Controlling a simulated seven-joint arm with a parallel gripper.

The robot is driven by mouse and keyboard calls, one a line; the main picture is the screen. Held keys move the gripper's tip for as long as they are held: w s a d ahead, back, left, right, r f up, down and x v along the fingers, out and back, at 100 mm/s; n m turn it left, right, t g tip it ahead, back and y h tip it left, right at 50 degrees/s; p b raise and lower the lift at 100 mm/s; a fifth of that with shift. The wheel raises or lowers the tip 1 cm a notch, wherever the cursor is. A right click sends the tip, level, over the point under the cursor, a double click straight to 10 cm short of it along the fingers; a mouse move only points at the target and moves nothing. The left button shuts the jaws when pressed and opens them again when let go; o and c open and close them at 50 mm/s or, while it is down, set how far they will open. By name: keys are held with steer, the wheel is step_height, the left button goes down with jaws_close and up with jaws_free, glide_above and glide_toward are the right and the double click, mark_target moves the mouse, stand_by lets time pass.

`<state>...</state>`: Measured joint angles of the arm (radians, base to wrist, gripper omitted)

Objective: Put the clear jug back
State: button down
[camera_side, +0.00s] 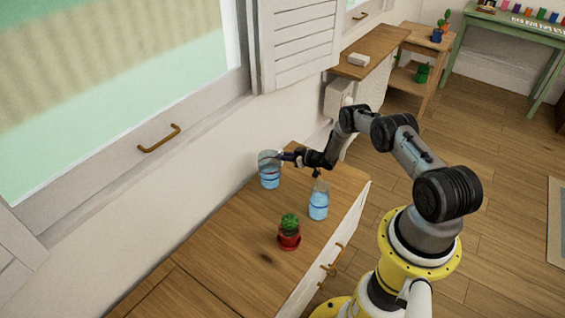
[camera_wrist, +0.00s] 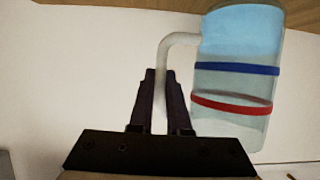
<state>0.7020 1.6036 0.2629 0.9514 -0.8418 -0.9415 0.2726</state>
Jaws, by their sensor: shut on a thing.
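The clear jug (camera_side: 270,172) holds blue liquid and is at the wall side of the wooden cabinet top (camera_side: 215,243). In the wrist view the jug (camera_wrist: 238,85) fills the upper right, with a blue band and a red band around it. Its bent handle (camera_wrist: 180,40) runs between my fingers. My gripper (camera_side: 286,158) is shut on the handle from the right in the side view; its fingers (camera_wrist: 160,88) also show in the wrist view. The jug looks upright in the side view. I cannot tell whether its base touches the cabinet top.
A second clear vessel with blue liquid (camera_side: 318,204) stands right of the jug, below my wrist. A small cactus in a red pot (camera_side: 289,236) stands nearer the front. The white wall and window (camera_side: 130,160) are close behind. The cabinet top's left part is clear.

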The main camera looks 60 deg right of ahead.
mark_target(282, 164)
steer(key=shift+w+d+f, duration=0.1)
steer(key=shift+w+f, duration=0.05)
steer(key=shift+f, duration=1.45)
steer(key=shift+f, duration=0.15)
steer(key=c, duration=0.9)
jaws_free()
